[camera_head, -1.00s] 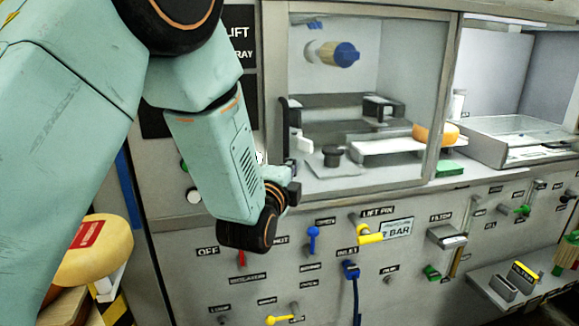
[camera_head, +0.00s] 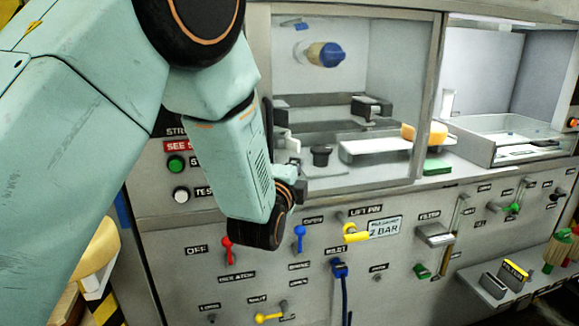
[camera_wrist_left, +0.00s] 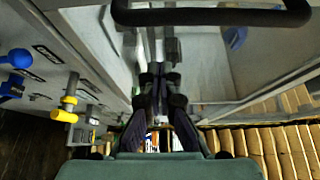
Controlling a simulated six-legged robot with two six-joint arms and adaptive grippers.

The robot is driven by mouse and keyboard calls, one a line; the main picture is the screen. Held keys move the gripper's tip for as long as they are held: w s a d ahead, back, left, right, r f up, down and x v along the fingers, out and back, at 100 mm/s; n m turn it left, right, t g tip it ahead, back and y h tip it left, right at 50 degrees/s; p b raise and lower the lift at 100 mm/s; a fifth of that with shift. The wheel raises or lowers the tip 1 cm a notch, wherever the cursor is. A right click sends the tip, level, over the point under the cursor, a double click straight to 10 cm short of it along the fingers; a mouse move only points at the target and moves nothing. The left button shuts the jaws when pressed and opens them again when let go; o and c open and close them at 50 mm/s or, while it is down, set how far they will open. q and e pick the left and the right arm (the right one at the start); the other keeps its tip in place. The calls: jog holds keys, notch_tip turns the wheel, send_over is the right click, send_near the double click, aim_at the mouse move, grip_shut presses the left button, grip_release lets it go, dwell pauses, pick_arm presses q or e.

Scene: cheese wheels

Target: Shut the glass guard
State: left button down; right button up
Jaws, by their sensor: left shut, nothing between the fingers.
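The glass guard (camera_head: 428,110) is a metal-framed clear pane in front of the left bay of the machine. Its black upright handle (camera_head: 268,125) is at its left side, partly hidden by my left arm. My left gripper (camera_head: 298,188) is shut and empty, low near the guard's lower left corner, partly hidden behind my wrist. In the left wrist view the shut fingers (camera_wrist_left: 160,82) point along the machine front. The black handle (camera_wrist_left: 210,15) crosses the top of that view, apart from the fingertips. I cannot tell whether the gripper touches the guard. My right gripper is not in view.
Inside the bay are a blue-capped cylinder (camera_head: 326,54) and an orange cheese piece (camera_head: 424,132). Levers, including a red one (camera_head: 227,247) and a yellow one (camera_head: 355,233), stick out of the panel below. A clear-sided tray (camera_head: 515,137) stands at the right.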

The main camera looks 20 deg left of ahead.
pick_arm(q)
jog(key=s, duration=1)
jog(key=s+f+n+g, duration=0.5)
jog(key=f+n, duration=0.2)
jog(key=f, duration=0.5)
jog(key=s+f+n+g, duration=0.5)
jog(key=s+f+n, duration=0.15)
jog(key=f, duration=0.55)
jog(key=s+f+n+g, duration=0.2)
jog(key=s+f+g, duration=0.2)
jog(key=s+f, duration=0.4)
jog(key=s+f+n+g+h, duration=0.1)
jog(key=s+f+g, duration=0.3)
jog(key=s+f, duration=0.4)
jog(key=s+n, duration=0.1)
jog(key=s, duration=0.6)
jog(key=shift+s+a+h+b, duration=0.15)
jog(key=shift+s+h+b, duration=0.15)
jog(key=shift+s+b, duration=0.1)
jog(key=shift+a, duration=0.1)
